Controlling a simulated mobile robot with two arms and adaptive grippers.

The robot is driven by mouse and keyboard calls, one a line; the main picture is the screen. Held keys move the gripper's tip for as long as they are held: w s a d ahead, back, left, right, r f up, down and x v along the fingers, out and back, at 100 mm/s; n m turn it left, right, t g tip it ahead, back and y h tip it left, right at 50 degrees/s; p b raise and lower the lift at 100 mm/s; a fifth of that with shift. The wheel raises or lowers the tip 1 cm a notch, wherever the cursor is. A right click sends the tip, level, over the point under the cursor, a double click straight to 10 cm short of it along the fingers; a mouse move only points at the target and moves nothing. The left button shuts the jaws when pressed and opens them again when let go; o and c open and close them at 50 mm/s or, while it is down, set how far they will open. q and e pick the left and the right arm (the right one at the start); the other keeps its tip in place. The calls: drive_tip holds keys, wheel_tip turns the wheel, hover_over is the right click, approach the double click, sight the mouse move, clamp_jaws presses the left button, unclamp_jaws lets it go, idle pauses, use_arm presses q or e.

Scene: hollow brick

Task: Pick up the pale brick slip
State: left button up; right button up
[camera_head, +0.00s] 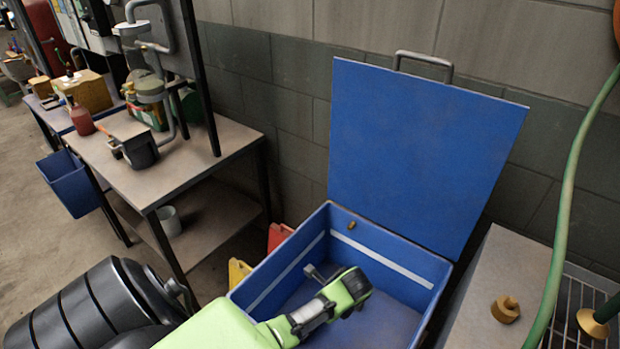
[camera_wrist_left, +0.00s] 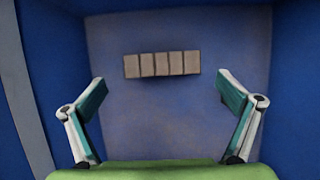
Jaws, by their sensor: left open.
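The pale brick slip (camera_wrist_left: 162,64) lies on the floor of an open blue box (camera_head: 395,240). In the left wrist view it is a short beige-tan row of several blocks divided by thin dark lines. I cannot tell whether it is one piece. My left gripper (camera_wrist_left: 163,92) is open and empty, its two fingers spread wider than the row, which shows beyond the fingertips. In the head view my left gripper (camera_head: 335,287) reaches down into the box, and the slip is not visible there. My right gripper is not in view.
The box's blue lid (camera_head: 420,150) stands raised against the block wall. The box walls close in around my gripper. A workbench (camera_head: 175,175) stands at the left. A grey surface (camera_head: 505,265) with a brass fitting (camera_head: 505,310) and a green hose (camera_head: 565,215) are at the right.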

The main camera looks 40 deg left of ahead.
use_arm(q)
drive_tip(key=shift+x, duration=1.2)
drive_tip(key=x, duration=0.3)
drive_tip(key=shift+w+f+b, duration=0.1)
drive_tip(key=shift+f+b, duration=0.15)
drive_tip(key=shift+b, duration=0.1)
drive_tip(key=shift+a+f, duration=0.2)
drive_tip(key=shift+f, duration=0.3)
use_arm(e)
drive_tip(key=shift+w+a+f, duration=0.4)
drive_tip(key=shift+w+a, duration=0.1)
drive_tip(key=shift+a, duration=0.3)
use_arm(q)
drive_tip(key=c, duration=1.3)
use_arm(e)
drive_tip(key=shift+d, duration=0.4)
